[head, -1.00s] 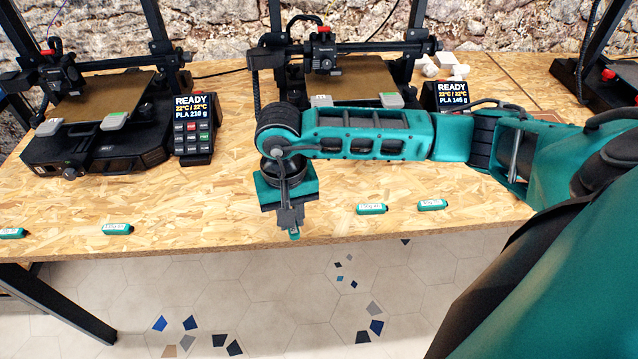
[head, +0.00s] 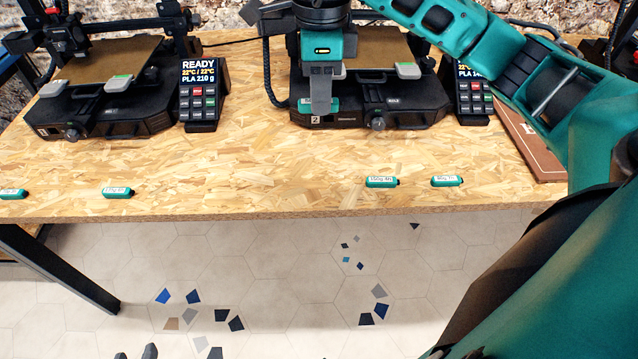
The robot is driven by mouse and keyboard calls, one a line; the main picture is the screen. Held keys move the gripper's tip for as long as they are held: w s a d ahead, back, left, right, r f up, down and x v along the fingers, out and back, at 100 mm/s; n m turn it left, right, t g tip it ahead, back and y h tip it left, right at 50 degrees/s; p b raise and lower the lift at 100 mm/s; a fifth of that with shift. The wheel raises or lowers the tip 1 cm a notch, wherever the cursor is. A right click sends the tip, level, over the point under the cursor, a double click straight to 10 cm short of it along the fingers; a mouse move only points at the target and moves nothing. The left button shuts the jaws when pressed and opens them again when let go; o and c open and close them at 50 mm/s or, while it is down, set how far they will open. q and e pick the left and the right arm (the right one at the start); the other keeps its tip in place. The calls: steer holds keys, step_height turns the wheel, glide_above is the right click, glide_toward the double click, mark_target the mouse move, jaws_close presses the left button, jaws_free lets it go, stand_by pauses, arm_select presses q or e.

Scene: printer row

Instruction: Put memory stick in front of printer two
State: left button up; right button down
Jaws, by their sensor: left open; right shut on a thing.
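My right gripper (head: 321,108) points down at the front of printer two (head: 400,110), the middle one with a "2" tag. It is shut on a teal memory stick (head: 334,103), which is mostly hidden by the fingers and shows just above the tag. I cannot tell whether the stick touches anything below. My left gripper (head: 136,353) barely shows at the bottom edge, its dark fingertips apart and empty.
More teal memory sticks lie along the table's front: two at left (head: 117,192) and two right of centre (head: 382,182). Another printer (head: 110,115) stands left, with a control panel (head: 203,95). A brown board (head: 530,140) lies right. The table's middle (head: 250,165) is clear.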

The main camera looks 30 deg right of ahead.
steer(key=b, duration=0.2)
glide_above(320, 188)
step_height(320, 188, down, 14)
steer(key=shift+f, duration=0.6)
step_height(320, 188, down, 4)
steer(key=shift+r+b, duration=0.25)
steer(key=shift+b, duration=0.25)
steer(key=shift+f, duration=0.2)
arm_select(q)
steer(key=shift+w+d+f+h, duration=0.3)
steer(key=shift+w+d+f, duration=0.1)
steer(key=shift+d+f, duration=0.25)
steer(key=shift+d, duration=0.1)
arm_select(e)
steer(key=shift+f, duration=0.2)
arm_select(q)
steer(key=shift+s+f, duration=0.15)
steer(key=shift+f, duration=0.05)
arm_select(e)
steer(key=c, duration=1)
jaws_free()
steer(key=shift+r, duration=0.1)
steer(key=shift+c, duration=0.2)
